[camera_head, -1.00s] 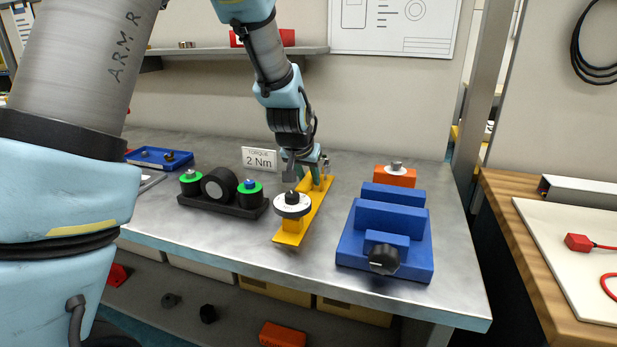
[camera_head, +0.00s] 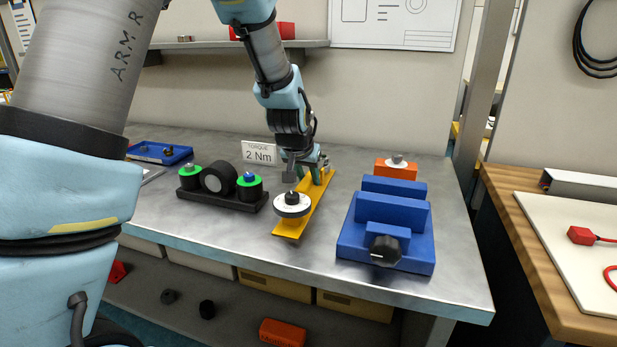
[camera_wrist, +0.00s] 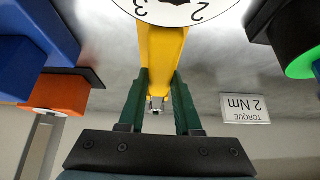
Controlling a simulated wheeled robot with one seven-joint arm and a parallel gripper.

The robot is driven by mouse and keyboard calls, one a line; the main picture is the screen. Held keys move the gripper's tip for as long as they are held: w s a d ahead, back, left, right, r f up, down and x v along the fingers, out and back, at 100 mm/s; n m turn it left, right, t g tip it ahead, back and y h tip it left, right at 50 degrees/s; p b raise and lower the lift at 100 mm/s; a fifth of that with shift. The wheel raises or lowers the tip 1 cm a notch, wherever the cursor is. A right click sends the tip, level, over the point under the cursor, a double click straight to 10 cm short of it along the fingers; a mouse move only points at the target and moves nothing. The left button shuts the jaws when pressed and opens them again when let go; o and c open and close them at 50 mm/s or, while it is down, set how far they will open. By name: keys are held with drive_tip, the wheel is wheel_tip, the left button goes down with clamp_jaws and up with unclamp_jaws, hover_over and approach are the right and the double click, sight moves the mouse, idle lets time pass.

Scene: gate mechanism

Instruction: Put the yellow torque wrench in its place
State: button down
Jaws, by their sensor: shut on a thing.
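The yellow torque wrench (camera_head: 318,197) is a flat yellow bar with a white numbered dial (camera_head: 292,205) and a black knob near its front end. It is at the middle of the metal bench. My gripper (camera_head: 318,168) is shut on its far part; whether the bar touches the bench is hard to tell. In the wrist view, the two green fingers (camera_wrist: 158,95) stand on either side of the yellow bar (camera_wrist: 160,55), and the dial shows at the top edge.
A blue fixture with a black knob (camera_head: 385,250) stands to the right, an orange block (camera_head: 396,170) behind it. A black holder with green-ringed posts (camera_head: 222,203) stands to the left. A "TORQUE 2 Nm" sign (camera_head: 259,154) is behind. Bare bench (camera_head: 225,240) lies in front.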

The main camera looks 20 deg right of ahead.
drive_tip(key=shift+f, duration=0.1)
idle(0.3)
drive_tip(key=c, duration=0.5)
unclamp_jaws()
wheel_tip(320, 180, up, 7)
drive_tip(key=p, duration=0.5)
